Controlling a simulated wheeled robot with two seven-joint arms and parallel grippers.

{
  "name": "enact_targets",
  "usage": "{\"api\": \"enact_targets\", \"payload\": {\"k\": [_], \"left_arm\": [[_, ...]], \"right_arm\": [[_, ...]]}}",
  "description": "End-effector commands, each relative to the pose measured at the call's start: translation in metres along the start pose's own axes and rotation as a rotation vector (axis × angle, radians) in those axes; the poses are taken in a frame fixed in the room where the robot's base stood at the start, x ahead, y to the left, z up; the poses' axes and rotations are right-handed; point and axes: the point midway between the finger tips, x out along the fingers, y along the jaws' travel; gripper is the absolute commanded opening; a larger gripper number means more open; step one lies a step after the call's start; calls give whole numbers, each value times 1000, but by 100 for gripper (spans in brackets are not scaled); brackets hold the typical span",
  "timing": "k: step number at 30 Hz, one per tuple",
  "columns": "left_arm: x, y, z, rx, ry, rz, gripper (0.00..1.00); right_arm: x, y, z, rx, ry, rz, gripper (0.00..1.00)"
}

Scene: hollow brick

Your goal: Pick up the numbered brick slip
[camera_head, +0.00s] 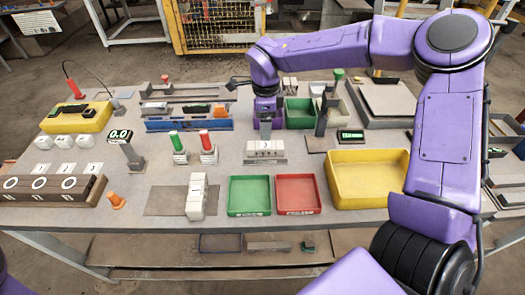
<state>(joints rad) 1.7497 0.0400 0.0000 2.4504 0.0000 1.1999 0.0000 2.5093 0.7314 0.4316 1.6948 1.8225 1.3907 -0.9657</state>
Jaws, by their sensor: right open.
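A small white rack (265,151) stands near the table's middle and holds pale upright pieces; one shows a dark mark like a digit, too small to read surely. I cannot tell for certain which piece is the numbered brick slip. My right gripper (265,126) points down just above and behind this rack. It is open, and I see nothing held in it; the fingertips are small and partly unclear. The right arm reaches in from the right. My left gripper is not in view.
A white block stack (197,196) stands on a grey mat at front left. A green tray (249,208), a red tray (298,209) and a large yellow tray (385,200) line the front. Red and green-topped posts (207,148) stand left of the rack.

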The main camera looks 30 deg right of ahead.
Motion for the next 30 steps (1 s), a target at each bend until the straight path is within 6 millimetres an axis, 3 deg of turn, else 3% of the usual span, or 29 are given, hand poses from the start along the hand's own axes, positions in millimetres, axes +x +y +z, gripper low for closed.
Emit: {"api": "enact_targets", "payload": {"k": [15,23,30], "left_arm": [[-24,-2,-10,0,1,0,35],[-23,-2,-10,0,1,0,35],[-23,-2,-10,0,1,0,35]], "right_arm": [[80,-1,-2,-1,4,3,72],[87,-1,-2,0,1,1,72],[87,-1,-2,0,1,1,1]]}}
